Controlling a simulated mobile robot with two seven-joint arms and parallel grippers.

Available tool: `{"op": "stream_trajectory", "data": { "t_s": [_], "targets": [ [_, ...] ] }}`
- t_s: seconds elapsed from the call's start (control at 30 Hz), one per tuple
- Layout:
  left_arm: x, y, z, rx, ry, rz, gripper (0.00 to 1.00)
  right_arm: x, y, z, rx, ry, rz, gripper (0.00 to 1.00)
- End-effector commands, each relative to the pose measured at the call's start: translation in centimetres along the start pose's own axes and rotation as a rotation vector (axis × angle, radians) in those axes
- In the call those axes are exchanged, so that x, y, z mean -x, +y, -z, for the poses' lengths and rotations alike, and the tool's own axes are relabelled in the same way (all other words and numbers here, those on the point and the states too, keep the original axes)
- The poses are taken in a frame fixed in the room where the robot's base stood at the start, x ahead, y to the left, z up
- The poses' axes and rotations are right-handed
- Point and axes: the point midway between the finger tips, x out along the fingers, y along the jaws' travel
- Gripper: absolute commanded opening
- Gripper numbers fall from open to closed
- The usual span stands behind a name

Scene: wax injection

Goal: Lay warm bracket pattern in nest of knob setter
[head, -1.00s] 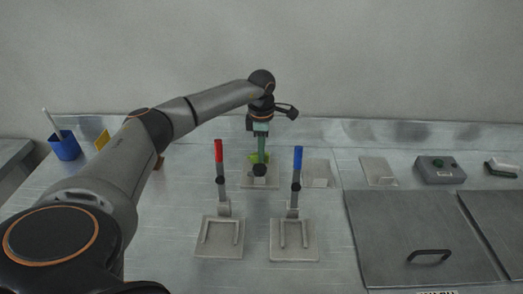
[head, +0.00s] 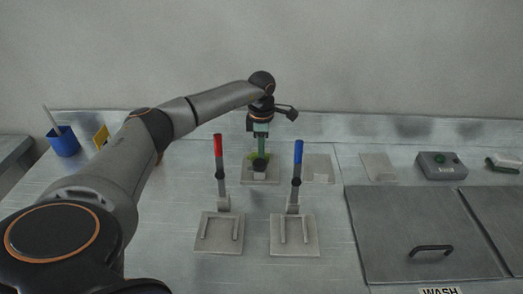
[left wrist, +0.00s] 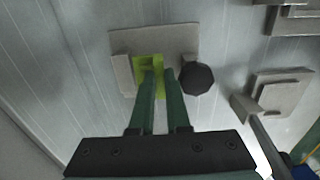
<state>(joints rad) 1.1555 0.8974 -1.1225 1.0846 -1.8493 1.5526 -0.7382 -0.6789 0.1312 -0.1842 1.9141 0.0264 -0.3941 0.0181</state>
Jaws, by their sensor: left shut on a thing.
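The yellow-green bracket pattern (left wrist: 148,70) is between the green fingertips of my left gripper (left wrist: 158,76) in the left wrist view. The gripper is shut on it, low over the pale plate of the knob setter (left wrist: 122,42), beside its raised block. The setter's black knob (left wrist: 197,78) stands just right of the fingers. In the head view my left gripper (head: 261,152) points straight down at the setter's plate (head: 247,178), and a little of the pattern (head: 251,156) shows behind the fingers. Whether the pattern touches the nest is hard to tell. My right gripper is out of view.
Two similar fixtures, with a red handle (head: 218,145) and a blue handle (head: 298,152), stand in front of the knob setter on either side. Flat plates (head: 318,166) and a grey box with a green button (head: 441,165) are to the right. A blue cup (head: 63,141) is far left.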

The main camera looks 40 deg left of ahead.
Motion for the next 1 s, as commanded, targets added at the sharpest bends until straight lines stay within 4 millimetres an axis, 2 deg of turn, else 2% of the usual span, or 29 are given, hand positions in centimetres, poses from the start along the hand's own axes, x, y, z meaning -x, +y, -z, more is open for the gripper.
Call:
{"op": "stream_trajectory", "data": {
  "t_s": [0.87,0.9,1.0],
  "targets": [
    [-2.3,0.0,0.0,0.0,0.0,0.0,0.0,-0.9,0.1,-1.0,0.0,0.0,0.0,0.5],
    [-2.1,0.0,0.0,0.0,0.0,-0.001,0.18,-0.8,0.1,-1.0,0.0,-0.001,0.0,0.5],
    [-2.1,0.0,0.0,0.0,0.0,0.0,0.3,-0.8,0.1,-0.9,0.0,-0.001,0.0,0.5]
  ]
}}
